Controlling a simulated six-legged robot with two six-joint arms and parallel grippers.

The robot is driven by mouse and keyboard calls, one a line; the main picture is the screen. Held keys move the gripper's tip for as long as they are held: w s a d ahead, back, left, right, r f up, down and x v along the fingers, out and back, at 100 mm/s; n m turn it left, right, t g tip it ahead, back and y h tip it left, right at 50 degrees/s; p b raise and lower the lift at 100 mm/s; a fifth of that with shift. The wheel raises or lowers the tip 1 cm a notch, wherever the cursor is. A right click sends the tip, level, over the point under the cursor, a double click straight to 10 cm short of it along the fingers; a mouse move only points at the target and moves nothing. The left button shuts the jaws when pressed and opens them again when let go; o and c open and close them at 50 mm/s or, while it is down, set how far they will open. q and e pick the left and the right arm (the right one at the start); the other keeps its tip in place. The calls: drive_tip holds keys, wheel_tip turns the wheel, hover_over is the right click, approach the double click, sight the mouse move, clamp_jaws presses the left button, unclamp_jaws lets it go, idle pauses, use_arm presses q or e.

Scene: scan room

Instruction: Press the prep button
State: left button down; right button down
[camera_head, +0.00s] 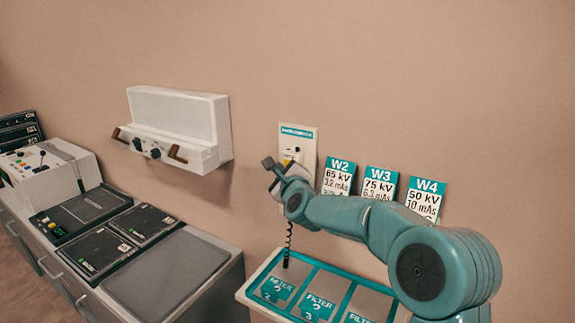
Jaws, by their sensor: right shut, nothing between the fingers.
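A cream wall plate (307,143) with a teal label strip is on the wall near the middle of the head view. A small yellow part (287,162) shows on it, beside my gripper; the lettering is too small to read, so I cannot tell if this is the prep button. My right gripper (270,164) is shut and empty, in front of the plate's left side. The gripper and wrist hide the lower part of the plate. I cannot tell whether the fingertips touch anything. A dark coiled cord (289,236) hangs below. My left gripper is out of view.
A teal-edged tray (244,291) with filter-labelled compartments lies below my right arm. Cards W2 (339,177), W3 (379,182) and W4 (424,198) stand against the wall. A white wall unit (180,112) and a grey counter (218,284) are at left.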

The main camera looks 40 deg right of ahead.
idle(0.3)
drive_tip(key=shift+w+d+b, duration=0.2)
drive_tip(key=shift+d+b, duration=0.2)
drive_tip(key=shift+w+d+b, duration=0.15)
drive_tip(key=shift+d+b, duration=0.2)
drive_tip(key=shift+d, duration=0.15)
idle(0.6)
drive_tip(key=shift+a, duration=0.15)
idle(0.3)
drive_tip(key=shift+s+a, duration=0.3)
drive_tip(key=shift+a, duration=0.45)
drive_tip(key=shift+a, duration=0.1)
